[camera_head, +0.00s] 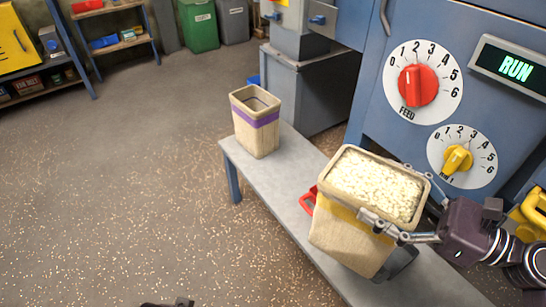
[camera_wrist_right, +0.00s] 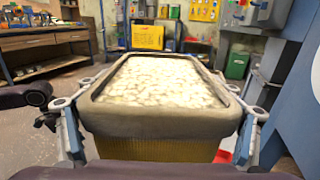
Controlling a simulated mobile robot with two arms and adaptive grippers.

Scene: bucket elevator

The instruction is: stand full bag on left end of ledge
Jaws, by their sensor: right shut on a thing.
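The full bag (camera_head: 345,225) is tan with a yellow band and is filled to near its rim with pale flakes. My right gripper (camera_head: 405,205) is shut on it, with fingers on two opposite sides below the rim. The wrist view shows the flakes (camera_wrist_right: 165,80) and both fingers. The bag is over the near part of the grey ledge (camera_head: 265,165); whether its base touches is hidden. A second bag with a purple band (camera_head: 256,138) stands upright on the ledge's left end and looks empty. A dark tip at the bottom edge (camera_head: 180,303) seems to be my left gripper.
A red handle-like thing (camera_head: 308,200) lies on the ledge beside the full bag. The blue machine with a red FEED dial (camera_head: 418,86), a yellow dial (camera_head: 457,159) and a RUN display (camera_head: 512,68) rises behind. Open floor (camera_head: 110,190) lies left of the ledge.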

